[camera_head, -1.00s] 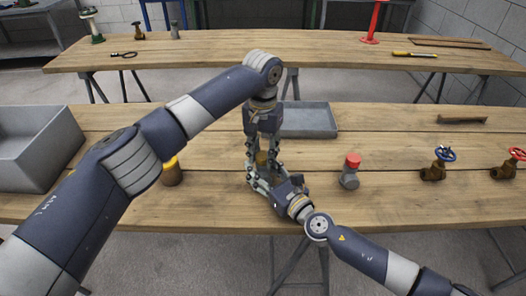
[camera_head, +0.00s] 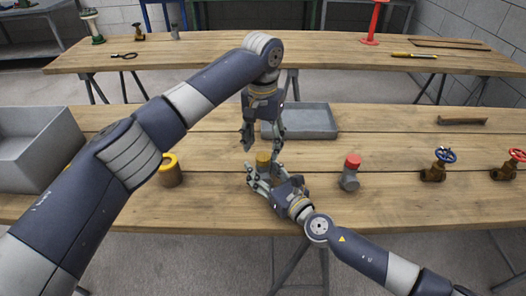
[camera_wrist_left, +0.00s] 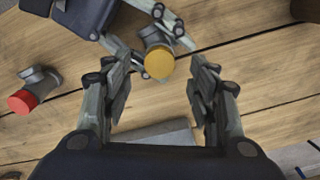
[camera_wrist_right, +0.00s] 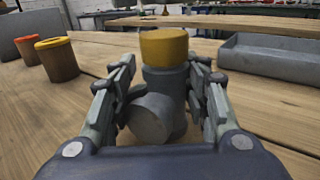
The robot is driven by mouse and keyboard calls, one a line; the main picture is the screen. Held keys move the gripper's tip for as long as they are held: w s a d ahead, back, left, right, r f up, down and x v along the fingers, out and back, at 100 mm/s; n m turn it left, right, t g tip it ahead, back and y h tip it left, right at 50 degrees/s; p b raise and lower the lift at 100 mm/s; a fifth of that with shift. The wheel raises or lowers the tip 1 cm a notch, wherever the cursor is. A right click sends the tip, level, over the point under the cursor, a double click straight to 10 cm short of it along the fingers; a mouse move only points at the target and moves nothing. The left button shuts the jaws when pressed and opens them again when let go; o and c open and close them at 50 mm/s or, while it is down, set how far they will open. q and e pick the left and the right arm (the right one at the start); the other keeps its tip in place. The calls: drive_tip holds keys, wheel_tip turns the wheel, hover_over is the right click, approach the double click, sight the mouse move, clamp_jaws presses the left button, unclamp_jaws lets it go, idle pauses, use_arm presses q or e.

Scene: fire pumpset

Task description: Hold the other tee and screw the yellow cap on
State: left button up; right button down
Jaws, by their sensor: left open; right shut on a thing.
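A grey tee (camera_wrist_right: 158,112) stands upright on the front table, its side branch facing my right wrist camera. The yellow cap (camera_wrist_right: 164,46) sits level on its top; it also shows in the head view (camera_head: 263,158) and the left wrist view (camera_wrist_left: 159,63). My right gripper (camera_head: 263,172) is shut on the tee, a finger on either side below the cap. My left gripper (camera_head: 264,142) is open and empty, pointing down above the cap and apart from it. Another tee (camera_head: 349,180) with a red cap (camera_head: 353,160) stands to the right.
A brown pot with a yellow rim (camera_head: 171,174) stands left; an orange-rimmed pot (camera_wrist_right: 25,50) is beside it. A grey tray (camera_head: 300,133) lies behind the grippers, a grey bin (camera_head: 40,160) far left. Blue-wheeled (camera_head: 434,172) and red-wheeled valves (camera_head: 504,170) stand right.

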use_arm(q)
wheel_tip(320, 180, up, 8)
use_arm(e)
drive_tip(key=shift+f, duration=0.1)
drive_tip(key=c, duration=0.7)
unclamp_jaws()
drive_tip(key=v, duration=1.2)
